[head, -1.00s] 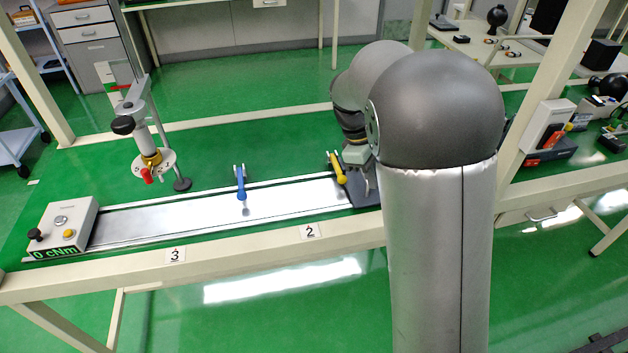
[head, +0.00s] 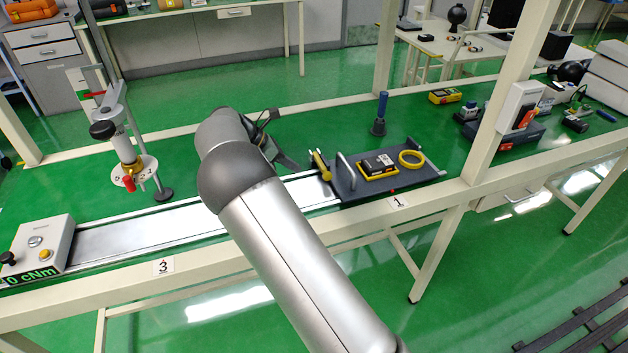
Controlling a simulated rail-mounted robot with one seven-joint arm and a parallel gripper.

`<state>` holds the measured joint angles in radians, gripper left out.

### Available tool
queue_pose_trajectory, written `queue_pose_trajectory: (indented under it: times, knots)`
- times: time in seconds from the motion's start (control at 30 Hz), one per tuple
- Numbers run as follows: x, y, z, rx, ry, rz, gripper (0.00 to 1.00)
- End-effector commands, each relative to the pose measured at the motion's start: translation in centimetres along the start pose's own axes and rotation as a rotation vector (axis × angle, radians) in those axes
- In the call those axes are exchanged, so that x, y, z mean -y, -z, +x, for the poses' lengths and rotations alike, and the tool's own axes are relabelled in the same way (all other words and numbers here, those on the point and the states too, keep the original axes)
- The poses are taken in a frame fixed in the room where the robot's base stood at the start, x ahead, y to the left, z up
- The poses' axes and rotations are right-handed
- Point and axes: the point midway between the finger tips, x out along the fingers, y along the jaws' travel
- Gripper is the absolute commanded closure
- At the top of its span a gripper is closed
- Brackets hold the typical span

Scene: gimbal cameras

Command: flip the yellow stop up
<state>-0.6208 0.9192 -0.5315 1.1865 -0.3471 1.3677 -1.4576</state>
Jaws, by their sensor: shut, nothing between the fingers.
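The yellow stop (head: 320,165) is a small lever at the right end of the metal rail track, beside the dark tray. It leans to one side, its upper end toward the left. My gripper (head: 290,164) is just left of the yellow stop, partly hidden behind my arm. It is shut and empty. A small gap seems to show between it and the stop, but contact is hard to judge from here. The metal track (head: 140,233) runs left from the stop and passes behind my arm.
A dark tray (head: 345,192) with handles carries a yellow-black device (head: 378,166) and a yellow ring (head: 411,158), right of the stop. A blue-handled tool (head: 380,115) stands behind it. A dial stand (head: 125,150) and control box (head: 38,248) are at left.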

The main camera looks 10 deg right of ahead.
Motion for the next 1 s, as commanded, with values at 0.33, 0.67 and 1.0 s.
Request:
queue_pose_trajectory:
  times: [0.33,0.67,1.0]
  knots:
    - [0.1,0.0,4.7,0.000,0.005,0.001,1.00]
    - [0.1,0.0,9.4,0.000,0.002,0.001,1.00]
    - [0.0,0.0,10.0,-0.001,0.000,0.002,1.00]
